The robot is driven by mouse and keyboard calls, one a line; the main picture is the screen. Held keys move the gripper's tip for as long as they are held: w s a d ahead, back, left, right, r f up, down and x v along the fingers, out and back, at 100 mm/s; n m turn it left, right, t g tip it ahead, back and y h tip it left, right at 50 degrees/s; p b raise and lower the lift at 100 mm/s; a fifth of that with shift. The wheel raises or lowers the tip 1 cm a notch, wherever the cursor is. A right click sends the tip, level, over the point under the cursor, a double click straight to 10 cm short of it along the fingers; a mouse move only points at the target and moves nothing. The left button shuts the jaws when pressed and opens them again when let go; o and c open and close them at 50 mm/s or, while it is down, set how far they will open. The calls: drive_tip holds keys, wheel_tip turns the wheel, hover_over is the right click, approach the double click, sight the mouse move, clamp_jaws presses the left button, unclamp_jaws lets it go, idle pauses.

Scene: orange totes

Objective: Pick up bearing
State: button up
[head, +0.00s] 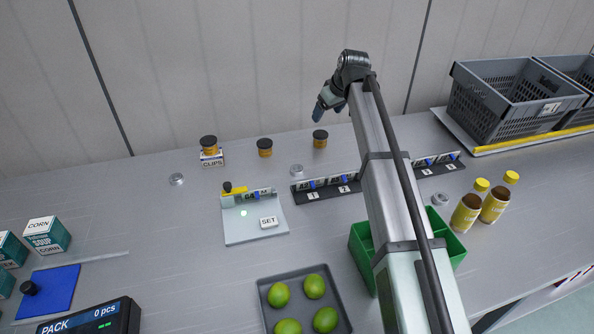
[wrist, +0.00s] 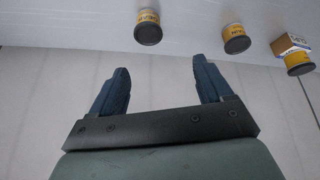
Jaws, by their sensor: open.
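Several small round silver pieces that look like bearings lie on the grey table in the head view. One bearing (head: 297,170) is behind the black rack, another bearing (head: 176,179) is at the left, and another bearing (head: 440,198) is right of my arm. My gripper (head: 329,109) is raised near the back wall, above and beyond the table items. In the wrist view my gripper (wrist: 162,76) has its two blue fingers spread wide with nothing between them. No bearing can be made out in the wrist view.
Amber jars with black lids (head: 265,148) stand along the back. Black racks (head: 325,189), a pale SET board (head: 255,227), a green bin (head: 362,250), a tray of limes (head: 305,270) and yellow-capped bottles (head: 466,213) surround my arm. A grey crate (head: 515,95) stands back right.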

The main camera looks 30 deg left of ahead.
sight(297, 168)
drive_tip(key=s+a+f+n+g+h, duration=0.2)
drive_tip(key=s+a+n+g+h, duration=0.1)
drive_tip(key=s, duration=0.8)
drive_tip(key=f, duration=0.4)
drive_tip(key=a+f, duration=0.1)
drive_tip(key=f, duration=0.8)
drive_tip(key=shift+s+a+f, duration=0.15)
drive_tip(key=shift+a+f, duration=0.05)
drive_tip(key=shift+a, duration=0.05)
drive_tip(key=c, duration=1.2)
